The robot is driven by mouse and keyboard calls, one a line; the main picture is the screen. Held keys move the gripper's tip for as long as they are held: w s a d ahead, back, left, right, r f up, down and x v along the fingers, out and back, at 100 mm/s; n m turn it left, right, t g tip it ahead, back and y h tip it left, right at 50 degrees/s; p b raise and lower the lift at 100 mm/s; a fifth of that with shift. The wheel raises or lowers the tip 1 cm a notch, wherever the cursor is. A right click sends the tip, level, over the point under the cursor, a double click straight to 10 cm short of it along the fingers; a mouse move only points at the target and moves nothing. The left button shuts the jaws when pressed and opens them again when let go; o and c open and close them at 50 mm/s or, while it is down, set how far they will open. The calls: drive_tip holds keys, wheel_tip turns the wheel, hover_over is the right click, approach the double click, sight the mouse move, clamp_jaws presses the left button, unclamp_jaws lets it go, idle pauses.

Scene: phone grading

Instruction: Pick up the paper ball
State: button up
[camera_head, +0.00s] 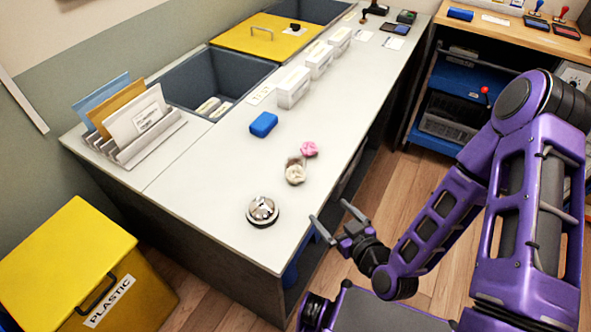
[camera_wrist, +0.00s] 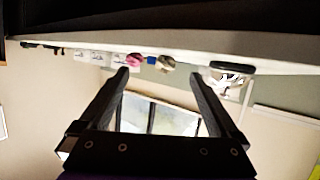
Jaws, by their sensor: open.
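A cream crumpled ball (camera_head: 295,175), which looks like the paper ball, lies on the grey counter near its right edge. A pink crumpled piece (camera_head: 309,149) lies just behind it, with a small brownish piece (camera_head: 295,160) between them. In the wrist view, which is upside down, the cream ball (camera_wrist: 166,64) and the pink piece (camera_wrist: 134,63) appear beyond the fingertips. My gripper (camera_head: 331,212) is open and empty, off the counter's right edge and apart from the ball. Its two fingers also show in the wrist view (camera_wrist: 159,74).
A silver bell (camera_head: 262,211) stands near the ball on the counter (camera_head: 215,195). A blue block (camera_head: 263,124), white boxes (camera_head: 293,86) and a file rack (camera_head: 128,150) stand farther away. A yellow plastic bin (camera_head: 65,260) is on the floor at left.

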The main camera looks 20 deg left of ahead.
sight(300, 180)
drive_tip(key=shift+y, duration=0.3)
drive_tip(key=x, duration=0.3)
drive_tip(key=a+r+b+x, duration=0.1)
drive_tip(key=x, duration=0.3)
drive_tip(key=s+x, duration=0.1)
drive_tip(key=x, duration=0.3)
drive_tip(key=shift+w+a+r, duration=0.15)
drive_tip(key=shift+a, duration=0.15)
drive_tip(key=shift+w+r+x, duration=0.1)
drive_tip(key=shift+r+x, duration=0.1)
drive_tip(key=shift+x, duration=0.7)
drive_tip(key=shift+w+r+x, duration=0.1)
drive_tip(key=shift+r+x, duration=0.05)
drive_tip(key=shift+x, duration=0.7)
drive_tip(key=shift+r+x, duration=0.2)
drive_tip(key=shift+x, duration=0.7)
drive_tip(key=c, duration=1.3)
